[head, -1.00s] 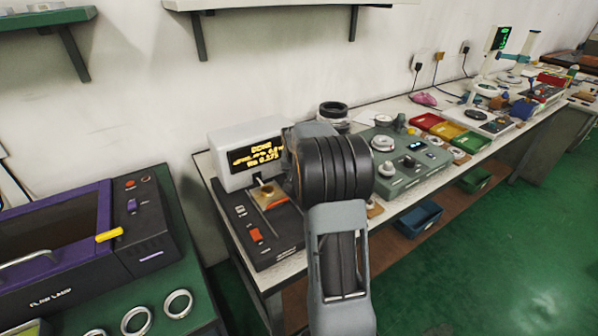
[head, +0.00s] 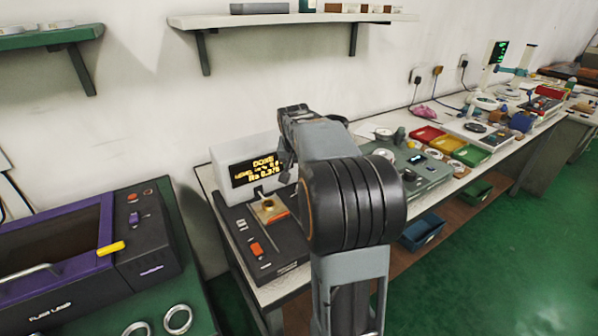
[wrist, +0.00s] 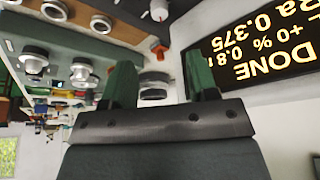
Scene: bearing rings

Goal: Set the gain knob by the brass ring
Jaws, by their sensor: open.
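A gold-coloured square piece with a round centre (head: 268,207) lies on the dark base of the display unit; I cannot tell whether it is the brass ring. The unit's screen (head: 257,173) reads DONE and Ra 0.375, and shows upside down in the wrist view (wrist: 255,50). Pale round knobs or dials stand on the grey-green panel (head: 418,172) right of my arm; I cannot tell which is the gain knob. My gripper shows in the wrist view (wrist: 160,80), its two green fingers apart and nothing held.
Red (head: 426,136), yellow and green trays stand along the bench to the right. A blue bin (head: 423,232) sits below the bench. A purple-framed machine (head: 65,245) stands at left, with silver rings (head: 177,319) in front. A wall shelf (head: 290,18) hangs above.

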